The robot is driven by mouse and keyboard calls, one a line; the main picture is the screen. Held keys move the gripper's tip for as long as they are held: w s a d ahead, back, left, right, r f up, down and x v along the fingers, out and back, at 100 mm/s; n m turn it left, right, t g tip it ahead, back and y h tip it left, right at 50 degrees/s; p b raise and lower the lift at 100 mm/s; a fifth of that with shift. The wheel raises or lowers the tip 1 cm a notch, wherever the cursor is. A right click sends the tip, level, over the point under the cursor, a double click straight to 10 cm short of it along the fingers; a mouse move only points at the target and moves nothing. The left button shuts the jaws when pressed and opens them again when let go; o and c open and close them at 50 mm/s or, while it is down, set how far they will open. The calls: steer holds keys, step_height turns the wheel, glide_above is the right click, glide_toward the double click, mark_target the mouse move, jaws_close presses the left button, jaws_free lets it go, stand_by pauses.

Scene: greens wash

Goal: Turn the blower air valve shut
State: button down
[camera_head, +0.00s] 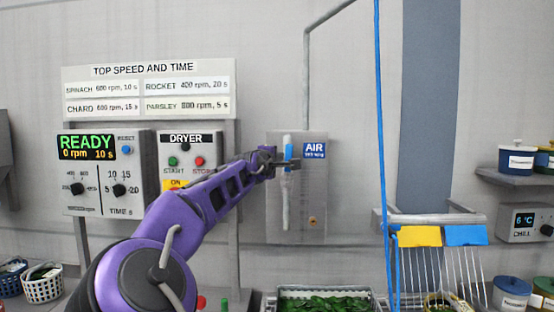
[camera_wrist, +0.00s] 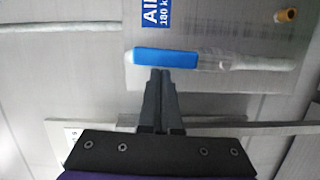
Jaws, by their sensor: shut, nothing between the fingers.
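The air valve has a blue handle (camera_head: 287,149) on a grey wall plate (camera_head: 313,226), beside a blue AIR label (camera_head: 314,151). The handle stands upright, in line with the vertical pale pipe (camera_head: 285,205). In the wrist view the blue handle (camera_wrist: 165,58) lies along the pipe (camera_wrist: 250,65). My gripper (camera_head: 284,160) is at the valve, and its shut fingers (camera_wrist: 159,72) end right beside the handle. Nothing is between the fingers. I cannot tell whether the fingertips touch the handle.
Left of the valve are the DRYER panel (camera_head: 186,165) and a READY display (camera_head: 87,147). A blue hose (camera_head: 381,120) hangs to the right. A crate of greens (camera_head: 325,293) stands below.

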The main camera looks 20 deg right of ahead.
mark_target(291, 156)
steer(key=shift+s+d+r, duration=0.1)
steer(key=shift+s+d, duration=0.05)
steer(key=shift+d, duration=0.25)
steer(key=shift+s+d+r+m, duration=0.1)
steer(key=shift+s+d+m, duration=0.15)
steer(key=shift+d+m, duration=0.45)
steer(key=m, duration=0.1)
steer(key=d+m+y, duration=0.1)
steer(key=m, duration=0.1)
steer(key=shift+s+g+b, duration=0.3)
steer(key=shift+b, duration=0.05)
steer(key=s+d+f+m+y+b, duration=0.2)
steer(key=d+f+m+y+b, duration=0.1)
steer(key=m, duration=0.6)
steer(key=shift+s+d+f+m+y+b, duration=0.3)
steer(key=shift+d+f+b, duration=0.65)
steer(key=shift+d, duration=0.7)
steer(key=shift+f, duration=0.15)
